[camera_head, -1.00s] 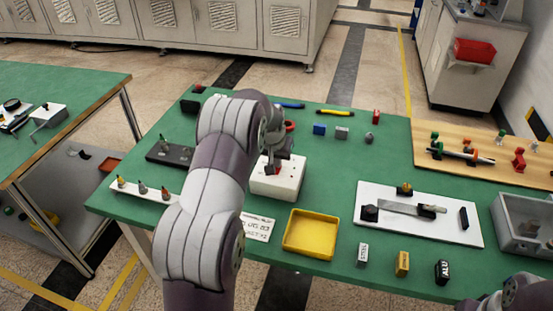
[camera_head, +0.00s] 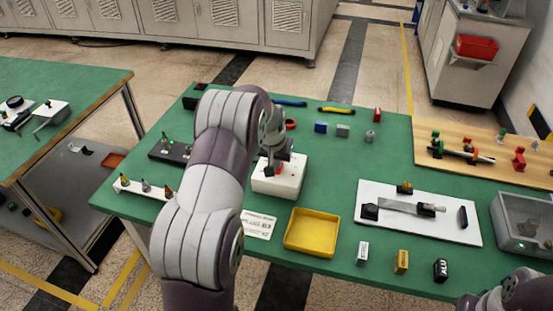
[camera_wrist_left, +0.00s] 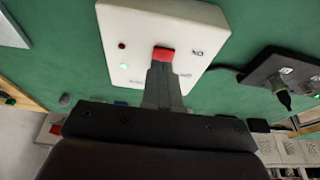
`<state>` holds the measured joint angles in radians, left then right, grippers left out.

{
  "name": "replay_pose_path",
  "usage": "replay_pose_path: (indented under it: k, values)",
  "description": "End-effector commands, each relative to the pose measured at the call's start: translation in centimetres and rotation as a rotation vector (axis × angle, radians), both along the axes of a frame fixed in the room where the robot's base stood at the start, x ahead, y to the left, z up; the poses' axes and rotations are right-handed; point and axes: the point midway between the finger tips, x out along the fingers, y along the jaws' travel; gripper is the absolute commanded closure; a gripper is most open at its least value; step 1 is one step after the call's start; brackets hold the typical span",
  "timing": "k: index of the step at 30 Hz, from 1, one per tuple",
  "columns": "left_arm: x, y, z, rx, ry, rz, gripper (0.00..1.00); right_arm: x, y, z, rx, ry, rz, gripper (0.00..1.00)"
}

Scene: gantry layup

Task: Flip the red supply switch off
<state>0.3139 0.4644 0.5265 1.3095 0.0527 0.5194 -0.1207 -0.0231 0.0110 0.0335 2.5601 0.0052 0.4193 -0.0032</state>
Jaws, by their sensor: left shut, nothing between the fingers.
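The white supply box (camera_head: 289,183) stands on the green table, with the red supply switch (camera_head: 278,170) on its top. In the left wrist view the red switch (camera_wrist_left: 163,54) is at the tips of my left gripper (camera_wrist_left: 163,66). The fingers are shut with nothing between them; I cannot tell whether they touch the switch. A green light (camera_wrist_left: 124,66) glows on the box face beside a dark red light (camera_wrist_left: 122,46). In the head view my left gripper (camera_head: 275,163) is over the box, partly hidden by its arm. Only part of my right arm shows at lower right.
A yellow tray (camera_head: 312,249) and a printed card (camera_head: 259,224) lie in front of the box. A dark block with connectors (camera_head: 172,150) is to its left. A white board with a metal strip (camera_head: 420,228) lies to the right. The table between box and board is mostly clear.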

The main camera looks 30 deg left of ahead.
Motion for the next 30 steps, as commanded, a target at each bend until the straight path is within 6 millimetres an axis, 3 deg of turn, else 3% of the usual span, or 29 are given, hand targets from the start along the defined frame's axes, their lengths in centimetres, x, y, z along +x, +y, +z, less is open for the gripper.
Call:
replay_pose_path:
  k: [1, 2, 4, 9, 15, 21, 30]
  values:
    - [0.3, -0.1, 2.6, 0.002, -0.008, -0.002, 1.0, 0.0, 0.0, 2.1, 0.0, -0.001, 0.0, 0.57]
    - [0.4, -0.1, 3.5, 0.004, -0.01, -0.002, 1.0, 0.0, 0.0, 2.8, 0.0, -0.001, 0.0, 0.57]
    - [0.0, -0.2, 4.1, 0.005, -0.016, -0.002, 1.0, 0.1, 0.0, 1.5, 0.0, -0.002, 0.0, 0.57]
    - [-1.3, -0.5, 8.0, 0.007, -0.019, -0.001, 1.0, 0.0, 0.0, 1.1, 0.0, 0.0, 0.0, 0.57]
    - [-2.4, -0.7, 11.1, 0.007, -0.02, -0.001, 1.0, 0.0, 0.0, 1.0, 0.0, 0.0, 0.0, 0.57]
    - [-2.7, -0.8, 12.1, 0.007, -0.019, -0.001, 1.0, 0.0, 0.0, 1.0, 0.0, -0.001, 0.0, 0.57]
    - [-2.7, -0.9, 11.9, 0.007, -0.021, -0.003, 1.0, 0.0, 0.0, 0.6, 0.0, -0.001, 0.0, 0.57]
